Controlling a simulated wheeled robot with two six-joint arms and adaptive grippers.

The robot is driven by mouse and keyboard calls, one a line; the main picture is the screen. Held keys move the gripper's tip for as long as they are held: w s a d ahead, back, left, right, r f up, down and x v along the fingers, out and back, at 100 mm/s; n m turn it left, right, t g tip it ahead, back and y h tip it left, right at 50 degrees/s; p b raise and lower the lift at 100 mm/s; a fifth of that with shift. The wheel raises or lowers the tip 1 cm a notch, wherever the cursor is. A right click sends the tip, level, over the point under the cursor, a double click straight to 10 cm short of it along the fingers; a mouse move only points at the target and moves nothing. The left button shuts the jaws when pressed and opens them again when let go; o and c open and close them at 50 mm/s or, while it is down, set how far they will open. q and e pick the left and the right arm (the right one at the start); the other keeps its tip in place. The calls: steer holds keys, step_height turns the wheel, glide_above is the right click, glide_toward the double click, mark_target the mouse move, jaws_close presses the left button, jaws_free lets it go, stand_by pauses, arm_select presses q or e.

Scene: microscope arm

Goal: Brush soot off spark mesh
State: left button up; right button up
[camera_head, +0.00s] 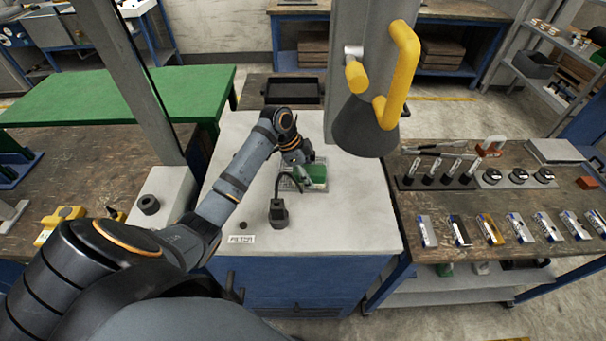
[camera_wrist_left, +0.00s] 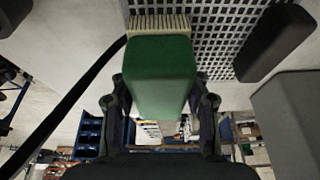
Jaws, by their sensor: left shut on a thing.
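The spark mesh (camera_wrist_left: 205,40) is a pale metal grid with dark holes. In the head view it lies as a small grey panel (camera_head: 287,185) on the white worktop. The brush has a green block handle (camera_wrist_left: 160,75) and cream bristles (camera_wrist_left: 158,23); it also shows green in the head view (camera_head: 316,174). My left gripper (camera_head: 298,160) is over the mesh, shut on the green handle, with one finger on each side in the wrist view. The bristle end overlaps the mesh; I cannot tell whether it touches. My right gripper is not in view.
A grey hood (camera_head: 365,128) with yellow handles (camera_head: 401,75) hangs at the right. A black gooseneck stand (camera_head: 279,212) is just in front of the mesh. A FILTER label (camera_head: 241,239) lies at the worktop's front. The worktop's right side (camera_head: 355,210) is clear.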

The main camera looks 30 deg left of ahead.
mark_target(293, 174)
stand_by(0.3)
arm_select(q)
steer(key=shift+s+a+p, duration=0.4)
steer(key=shift+a+p, duration=0.05)
steer(key=shift+a, duration=0.2)
steer(key=shift+s+a+f, duration=0.1)
steer(key=shift+s+a, duration=0.15)
steer(key=shift+a, duration=0.15)
steer(key=shift+a, duration=0.1)
steer(key=shift+s+a+p, duration=0.45)
steer(key=shift+a+p, duration=0.25)
steer(key=shift+a, duration=0.1)
steer(key=shift+s+a, duration=0.15)
steer(key=shift+a, duration=0.1)
